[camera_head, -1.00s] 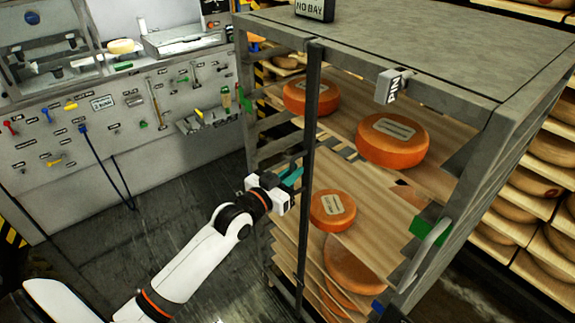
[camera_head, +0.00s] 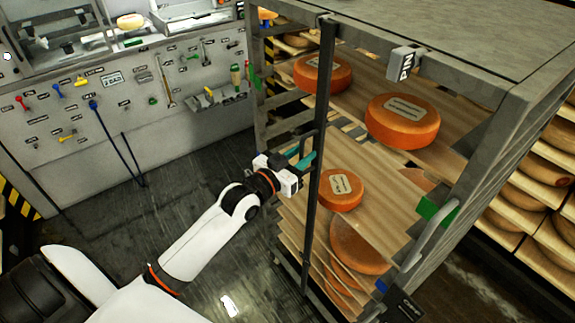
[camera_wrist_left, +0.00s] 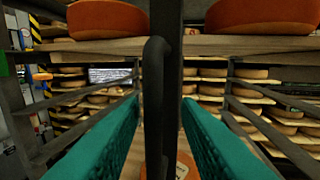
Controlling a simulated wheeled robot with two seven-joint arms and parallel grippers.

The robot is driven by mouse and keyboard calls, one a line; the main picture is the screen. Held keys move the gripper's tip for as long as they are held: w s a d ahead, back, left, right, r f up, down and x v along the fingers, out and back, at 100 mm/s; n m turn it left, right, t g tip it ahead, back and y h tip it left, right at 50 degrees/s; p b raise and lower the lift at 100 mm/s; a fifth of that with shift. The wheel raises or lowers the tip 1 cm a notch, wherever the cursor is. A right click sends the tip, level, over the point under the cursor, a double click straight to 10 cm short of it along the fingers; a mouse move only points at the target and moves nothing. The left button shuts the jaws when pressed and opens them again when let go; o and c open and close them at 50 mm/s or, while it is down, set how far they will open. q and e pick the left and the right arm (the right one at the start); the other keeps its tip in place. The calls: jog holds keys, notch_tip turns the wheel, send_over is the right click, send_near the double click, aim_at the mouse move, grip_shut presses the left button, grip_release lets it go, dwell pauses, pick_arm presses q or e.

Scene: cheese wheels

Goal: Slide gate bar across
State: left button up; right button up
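The gate bar (camera_head: 320,125) is a dark upright bar across the open front of the grey rack (camera_head: 465,150), left of the middle of the opening. In the left wrist view the bar (camera_wrist_left: 171,90) stands upright in the centre, with a dark curved handle (camera_wrist_left: 155,100) on it. My left gripper (camera_head: 302,161) is at the bar at mid height. Its two teal fingers (camera_wrist_left: 160,108) stand apart on either side of the handle, with narrow gaps showing. Whether they touch it lower down is hidden. A grey block marked PIN (camera_head: 406,63) sits on the rack's top front rail. My right gripper is out of view.
Orange cheese wheels (camera_head: 403,121) lie on wooden shelves behind the bar. A green block (camera_head: 436,210) and a pale handle (camera_head: 428,242) are on the rack's right side. A tool wall (camera_head: 130,100) is at left; the floor before it is clear. More cheese shelves stand at right.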

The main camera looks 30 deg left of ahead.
pick_arm(q)
jog(key=s+a+b, duration=0.2)
jog(key=s+b, duration=0.1)
jog(key=s, duration=0.8)
